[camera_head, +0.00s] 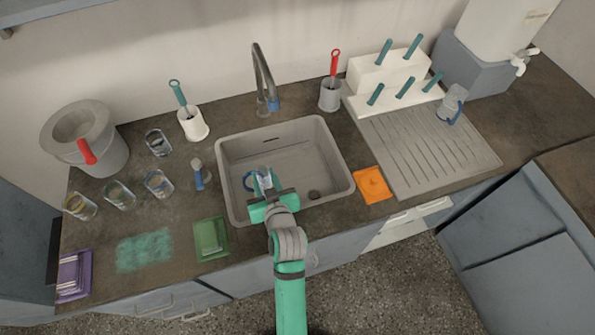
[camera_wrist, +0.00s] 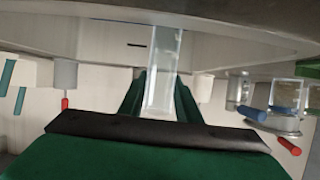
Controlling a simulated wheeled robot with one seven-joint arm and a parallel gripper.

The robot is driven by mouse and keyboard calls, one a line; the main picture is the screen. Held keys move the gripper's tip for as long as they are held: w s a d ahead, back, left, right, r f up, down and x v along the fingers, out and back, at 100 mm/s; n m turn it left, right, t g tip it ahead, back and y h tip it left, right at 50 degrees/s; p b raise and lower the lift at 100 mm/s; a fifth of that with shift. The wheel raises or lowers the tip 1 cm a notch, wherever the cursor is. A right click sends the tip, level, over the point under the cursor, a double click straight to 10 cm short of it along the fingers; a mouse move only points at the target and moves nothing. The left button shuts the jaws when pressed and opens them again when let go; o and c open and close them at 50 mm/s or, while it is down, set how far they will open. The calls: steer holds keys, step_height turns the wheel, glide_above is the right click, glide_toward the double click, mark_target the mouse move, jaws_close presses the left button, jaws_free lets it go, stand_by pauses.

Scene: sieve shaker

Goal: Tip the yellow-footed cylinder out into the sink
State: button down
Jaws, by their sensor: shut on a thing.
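My gripper (camera_head: 264,184) is over the left part of the grey sink (camera_head: 318,152), fingers pointing toward the back wall. In the wrist view its green fingers are shut on a clear cylinder (camera_wrist: 161,70), which extends beyond the fingertips. No yellow foot shows on the held cylinder. I see no liquid leaving it. The sink's drain is at its lower right.
Left of the sink stand several glass vessels (camera_head: 159,184), a small blue-based item (camera_head: 198,176) and a grey bucket (camera_head: 105,140). The tap (camera_head: 263,80) rises behind the sink. An orange sponge (camera_head: 371,185) and ribbed drainer (camera_head: 425,150) lie right; a green tray (camera_head: 211,239) lies front left.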

steer(key=shift+f+m, duration=0.15)
steer(key=shift+m, duration=0.15)
steer(key=shift+w+d+f+m+g+y, duration=0.2)
steer(key=shift+w+d+m+g+y, duration=0.1)
steer(key=shift+d+y, duration=0.15)
steer(key=shift+w+d+f+m+g+y, duration=0.3)
steer(key=shift+d+f+m+g, duration=0.1)
steer(key=shift+d+f+m, duration=0.15)
steer(key=shift+w+d+r+m+g+y, duration=0.1)
steer(key=shift+w+d+m+g+y, duration=0.2)
steer(key=shift+m+y, duration=0.3)
steer(key=shift+w+d+r+m+g+y, duration=0.15)
steer(key=shift+d+m+g+y, duration=0.2)
steer(key=shift+m, duration=0.4)
steer(key=shift+w+d+r+m+g+y, duration=0.1)
steer(key=shift+w+d+m+g+y, duration=0.15)
steer(key=shift+d+m+y, duration=0.35)
steer(key=shift+a+r+m+g+y+p, duration=0.1)
steer(key=shift+r+m+g+y+p, duration=0.1)
steer(key=shift+r+m+y, duration=0.35)
steer(key=shift+r+m+g+y+p, duration=0.2)
steer(key=shift+m+y, duration=0.15)
steer(key=shift+m, duration=0.5)
steer(key=shift+w+d+r+m+y, duration=0.25)
steer(key=shift+w+d+m+y, duration=0.15)
steer(key=shift+d+m+y, duration=0.1)
stand_by(0.4)
